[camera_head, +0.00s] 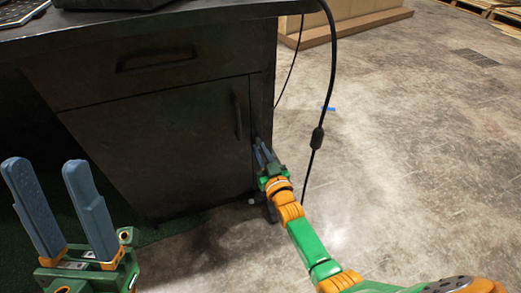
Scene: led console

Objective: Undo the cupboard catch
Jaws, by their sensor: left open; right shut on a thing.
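The dark cupboard (165,150) stands under the desk, with its door closed and a vertical handle (237,115) near the door's right edge. My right gripper (263,152) is at the cupboard's right front edge, to the right of and below that handle. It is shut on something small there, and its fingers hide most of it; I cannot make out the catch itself. My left gripper (65,205) is open and empty at the lower left, in front of the cupboard and apart from it.
A drawer with a handle (158,60) sits above the door, under the dark desk top (200,12). A black cable (331,80) with a thick lump hangs to the right of the cupboard, close to my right arm. The concrete floor (420,130) at the right is clear.

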